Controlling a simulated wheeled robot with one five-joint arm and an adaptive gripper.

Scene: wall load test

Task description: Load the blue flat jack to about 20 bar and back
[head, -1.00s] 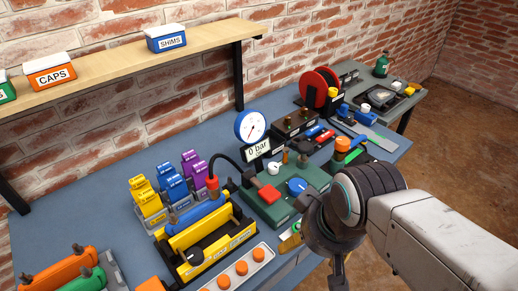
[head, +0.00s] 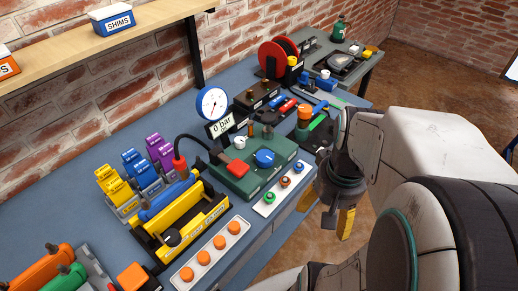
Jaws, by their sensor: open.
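The blue flat jack (head: 168,197) lies in a yellow frame (head: 185,232) on the bench, with a black hose on its red-capped end (head: 179,162). The hose runs to a green pump unit (head: 245,178). That unit carries a blue knob (head: 264,158), a red block (head: 237,169) and a white knob (head: 239,143). A round gauge (head: 213,103) stands behind it, above a display (head: 220,126) reading 0 bar. My gripper (head: 340,215) is open and empty, pointing down off the bench's front edge, right of the pump unit. My arm hides part of it.
A white strip with green, orange and blue buttons (head: 284,182) lies in front of the pump. A strip of orange knobs (head: 212,248) lies nearer. Yellow, blue and purple blocks (head: 137,168) stand behind the jack. A red reel (head: 277,57) stands farther back. Brown floor is clear at right.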

